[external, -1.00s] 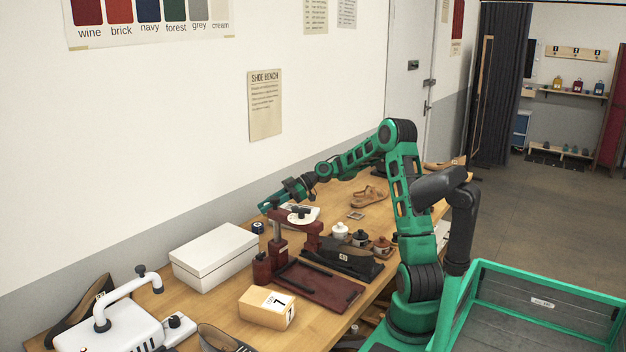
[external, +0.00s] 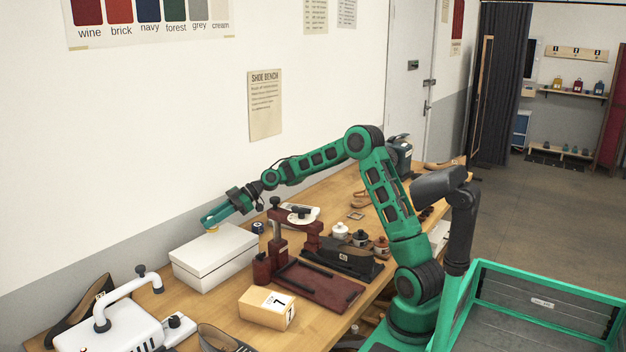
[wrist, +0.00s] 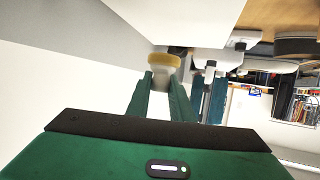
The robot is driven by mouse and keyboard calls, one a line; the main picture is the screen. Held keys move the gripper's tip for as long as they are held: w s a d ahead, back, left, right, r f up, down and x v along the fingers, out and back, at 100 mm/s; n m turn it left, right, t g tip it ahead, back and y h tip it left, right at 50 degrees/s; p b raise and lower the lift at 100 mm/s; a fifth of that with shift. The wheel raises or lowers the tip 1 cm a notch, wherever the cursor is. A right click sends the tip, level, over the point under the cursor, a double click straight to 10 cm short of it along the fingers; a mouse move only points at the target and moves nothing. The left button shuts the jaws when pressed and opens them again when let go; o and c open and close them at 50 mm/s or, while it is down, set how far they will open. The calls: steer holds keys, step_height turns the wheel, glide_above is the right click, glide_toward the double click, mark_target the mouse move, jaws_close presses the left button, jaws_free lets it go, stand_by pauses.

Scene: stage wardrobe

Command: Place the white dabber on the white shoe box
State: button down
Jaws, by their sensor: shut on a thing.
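The white shoe box (external: 205,268) stands closed on the bench against the wall. My gripper (external: 210,222) is over the far left part of its lid. My gripper is shut on the white dabber (wrist: 162,80), whose pale yellow pad (wrist: 160,59) shows beyond the fingertips in the wrist view. In the external view the pad is a small yellowish spot (external: 212,230) just under the fingertips, very near the lid. I cannot tell whether it touches the lid. The fingers hide much of the dabber.
A dark red press (external: 279,235) stands right of the box, with a small dark jar (external: 258,228) between. A tan box marked 7 (external: 266,307) and a white machine with a curved handle (external: 108,332) are nearer. Several jars (external: 360,238) stand farther right. The lid looks otherwise clear.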

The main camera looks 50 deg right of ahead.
steer(key=shift+f, duration=2.8)
steer(key=c, duration=1.6)
jaws_free()
steer(key=shift+o, duration=0.2)
steer(key=v, duration=1.2)
steer(key=shift+a, duration=0.1)
